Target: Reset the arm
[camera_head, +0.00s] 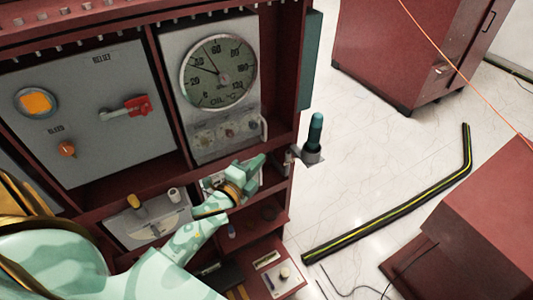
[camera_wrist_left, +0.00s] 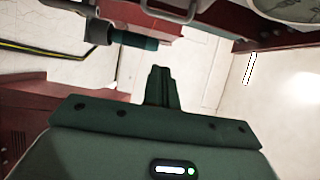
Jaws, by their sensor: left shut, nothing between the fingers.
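My left arm comes in from the lower left in the head view, pale green with darker patches. Its gripper (camera_head: 254,163) is in front of the red cabinet, below the panel with the round dial, and left of the dark teal cylinder at the cabinet's edge. In the left wrist view the gripper (camera_wrist_left: 160,72) shows its fingers together, shut and empty, pointing away over the pale floor. My right gripper is not in view.
The red cabinet holds a dial gauge (camera_head: 218,72) and a grey panel with a red handle (camera_head: 137,106). A teal cylinder (camera_head: 315,132) stands in a holder at its right edge. A yellow-striped black strip (camera_head: 400,209) lies on open floor. Red boxes (camera_head: 400,50) stand right.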

